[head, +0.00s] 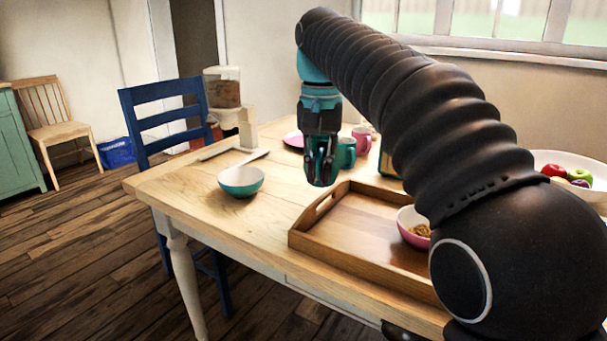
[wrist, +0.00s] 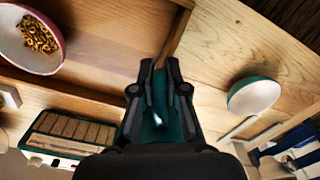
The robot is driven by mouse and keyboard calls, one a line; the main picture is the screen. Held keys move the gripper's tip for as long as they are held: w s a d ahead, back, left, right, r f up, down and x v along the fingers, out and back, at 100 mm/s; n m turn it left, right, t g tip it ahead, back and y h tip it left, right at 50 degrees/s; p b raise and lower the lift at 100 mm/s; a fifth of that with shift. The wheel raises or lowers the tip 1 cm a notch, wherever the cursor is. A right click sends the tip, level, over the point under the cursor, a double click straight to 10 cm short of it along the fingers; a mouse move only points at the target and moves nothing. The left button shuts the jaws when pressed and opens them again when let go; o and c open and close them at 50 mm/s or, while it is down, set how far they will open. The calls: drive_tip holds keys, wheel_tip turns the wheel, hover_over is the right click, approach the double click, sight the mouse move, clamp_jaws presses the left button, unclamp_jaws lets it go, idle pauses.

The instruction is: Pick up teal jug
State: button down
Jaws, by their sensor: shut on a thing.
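My gripper (head: 321,165) is shut on the teal jug (wrist: 158,112). In the wrist view, the jug's glossy dark teal surface shows between the two fingers. The fingers hide much of it, and its full shape cannot be made out. In the head view, a little of the jug (head: 322,179) shows low between the fingers. My gripper points down near the far left corner of the wooden tray (head: 300,238). Whether the jug is clear of the tabletop is hard to tell.
A teal mug (head: 347,153) and a pink mug (head: 362,138) stand behind my gripper. A teal bowl (head: 241,182) sits left on the table (head: 190,190). A pink bowl of cereal (head: 404,229) is in the tray. A cereal dispenser (head: 222,92) stands at the far left.

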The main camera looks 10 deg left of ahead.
drive_tip(key=shift+d+r, duration=0.55)
drive_tip(key=shift+d, duration=0.3)
drive_tip(key=shift+d+r, duration=0.55)
drive_tip(key=shift+d, duration=0.3)
drive_tip(key=shift+d, duration=0.1)
idle(0.8)
